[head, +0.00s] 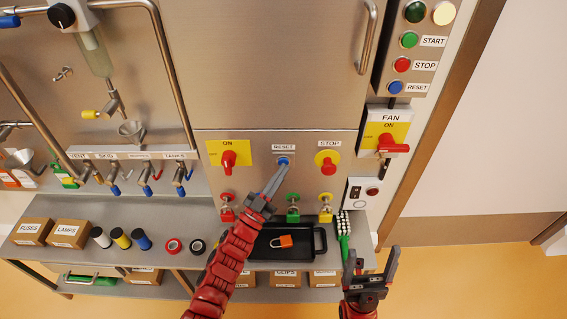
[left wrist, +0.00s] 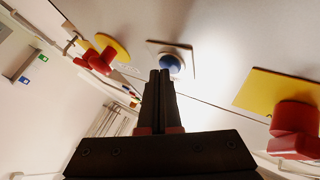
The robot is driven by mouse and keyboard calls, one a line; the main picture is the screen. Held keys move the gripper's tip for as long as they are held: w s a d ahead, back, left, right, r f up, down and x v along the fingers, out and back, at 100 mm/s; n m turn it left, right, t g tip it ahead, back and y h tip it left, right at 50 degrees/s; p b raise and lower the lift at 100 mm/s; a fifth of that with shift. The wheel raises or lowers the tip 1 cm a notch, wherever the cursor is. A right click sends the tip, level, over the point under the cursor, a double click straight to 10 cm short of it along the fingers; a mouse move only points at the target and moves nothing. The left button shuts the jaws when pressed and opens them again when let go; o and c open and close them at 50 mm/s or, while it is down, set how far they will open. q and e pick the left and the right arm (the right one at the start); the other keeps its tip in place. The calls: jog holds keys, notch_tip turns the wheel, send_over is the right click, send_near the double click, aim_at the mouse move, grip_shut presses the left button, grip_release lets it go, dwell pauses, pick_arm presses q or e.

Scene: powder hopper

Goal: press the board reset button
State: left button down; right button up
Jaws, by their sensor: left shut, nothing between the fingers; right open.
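The board reset button (head: 283,161) is a small blue button under the RESET label (head: 283,148) on the steel panel, between two red knobs. My left gripper (head: 281,171) is shut and empty, its fingertips pointing up at the button from just below. In the left wrist view, the blue button (left wrist: 170,64) sits on a pale square plate. The shut fingertips (left wrist: 160,76) overlap its lower edge in that picture; I cannot tell whether they touch it. My right gripper (head: 370,262) is open and empty, low at the right in front of the bench.
A red ON knob (head: 229,158) stands left of the button and a red STOP knob (head: 328,165) right. Padlocks (head: 293,213) hang below. Another blue RESET button (head: 396,87) is on the upper right box. A black tray (head: 319,240) with an orange padlock (head: 286,240) lies on the bench.

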pick_arm(q)
jog(key=shift+w, duration=0.15)
dwell(0.5)
jog(key=shift+s, duration=0.75)
jog(key=s+p, duration=0.1)
jog(key=s, duration=0.4)
dwell(0.8)
